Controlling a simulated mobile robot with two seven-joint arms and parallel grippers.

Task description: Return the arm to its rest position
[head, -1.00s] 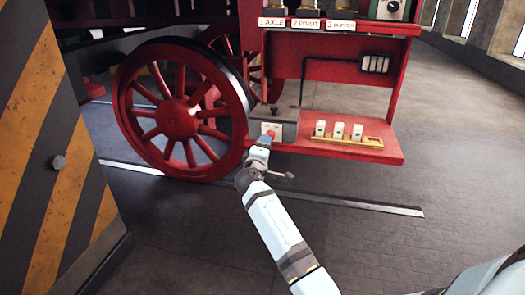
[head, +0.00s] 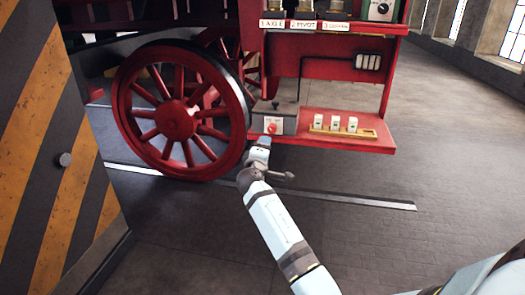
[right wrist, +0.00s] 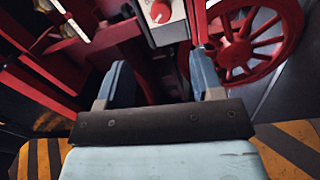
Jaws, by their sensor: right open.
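My right arm reaches in from the lower right of the head view, and its gripper (head: 262,146) is just below a grey control box with a red knob (head: 272,128). In the right wrist view my right gripper (right wrist: 160,72) has its two blue-grey fingers spread with nothing between them. The red knob (right wrist: 160,11) shows beyond the fingertips, on a pale plate at the top edge, apart from the fingers. My left gripper is not in view.
A large red spoked wheel (head: 178,118) stands left of the gripper. A red shelf (head: 345,141) with a yellow rack (head: 343,131) of three white pieces is to its right. A striped panel (head: 60,170) stands at the left. Open floor (head: 440,240) lies right.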

